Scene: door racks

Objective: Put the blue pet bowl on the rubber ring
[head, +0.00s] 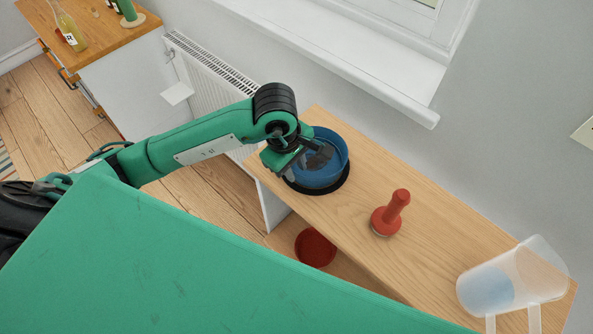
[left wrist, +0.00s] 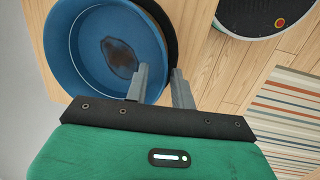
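The blue pet bowl (head: 330,176) stands upright at the far left end of the wooden shelf top, over the black rubber ring (head: 340,187). The ring shows as a dark crescent along the bowl's lower right side, and the rest is hidden. My left gripper (head: 312,158) is at the bowl. In the left wrist view, one finger is inside the blue bowl (left wrist: 75,75) and one outside, with a gap at the rim between them, so the left gripper (left wrist: 160,82) is open. A dark brown patch shows in the bowl. My right gripper is not in view.
A red knobbed tool (head: 388,213) stands mid-shelf. A clear pitcher (head: 515,280) lies at the shelf's right end. A white radiator (head: 212,95) and window sill (head: 340,50) are behind. A red round thing (head: 315,248) is below the shelf's front edge.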

